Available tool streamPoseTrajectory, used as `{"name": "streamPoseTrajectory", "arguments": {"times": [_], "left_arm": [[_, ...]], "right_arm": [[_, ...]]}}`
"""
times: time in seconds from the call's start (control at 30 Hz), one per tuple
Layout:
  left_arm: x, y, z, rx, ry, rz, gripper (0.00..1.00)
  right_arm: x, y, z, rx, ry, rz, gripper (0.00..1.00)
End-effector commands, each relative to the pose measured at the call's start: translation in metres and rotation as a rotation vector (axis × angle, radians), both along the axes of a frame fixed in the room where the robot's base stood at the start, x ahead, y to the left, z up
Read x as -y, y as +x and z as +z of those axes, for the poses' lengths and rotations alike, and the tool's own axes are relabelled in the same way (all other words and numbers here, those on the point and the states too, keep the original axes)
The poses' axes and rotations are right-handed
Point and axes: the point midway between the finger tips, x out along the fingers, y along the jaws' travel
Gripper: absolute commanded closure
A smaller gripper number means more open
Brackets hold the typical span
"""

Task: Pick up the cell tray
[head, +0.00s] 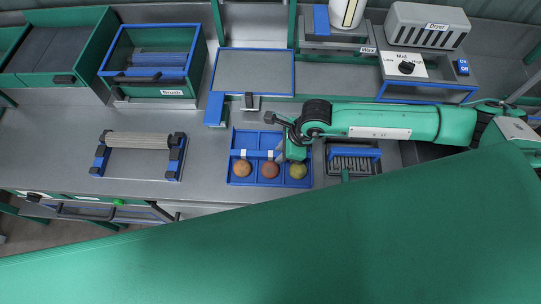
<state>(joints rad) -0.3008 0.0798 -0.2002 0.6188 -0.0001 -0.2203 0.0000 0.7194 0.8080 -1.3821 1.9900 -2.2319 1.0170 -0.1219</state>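The blue cell tray (233,150) lies on the grey worktop in the middle of the head view. Its front row of cells holds an orange tomato (242,168), a reddish tomato (270,169) and a green-yellow tomato (298,171). The back cells that show look empty. My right gripper (281,154) is over the right part of the tray, pointing down, and covers its back right corner. Its fingertips are too small and hidden to tell whether they are open or touch the tray. My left gripper is not in view.
A dark brush-like grid (352,163) in a blue frame stands close right of the tray. A roller stand (138,141) is at left, with bare worktop between. Behind are a brush box (113,61), a grey framed panel (253,73) and the dryer (426,25).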

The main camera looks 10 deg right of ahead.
Motion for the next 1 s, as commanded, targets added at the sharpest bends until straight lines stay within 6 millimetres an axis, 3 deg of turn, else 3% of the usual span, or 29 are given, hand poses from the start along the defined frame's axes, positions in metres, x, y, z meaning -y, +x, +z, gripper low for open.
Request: {"name": "streamPoseTrajectory", "arguments": {"times": [0.63, 0.77, 1.0], "left_arm": [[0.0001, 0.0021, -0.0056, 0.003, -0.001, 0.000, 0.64], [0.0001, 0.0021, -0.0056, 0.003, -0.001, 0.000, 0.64], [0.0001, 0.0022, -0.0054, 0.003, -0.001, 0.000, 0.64]], "right_arm": [[0.0000, 0.0000, -0.0030, 0.000, 0.000, 0.000, 0.76], [0.0001, 0.0000, -0.0031, 0.000, 0.000, 0.000, 1.00], [-0.0001, 0.0003, -0.0025, 0.000, 0.001, 0.000, 1.00]]}}
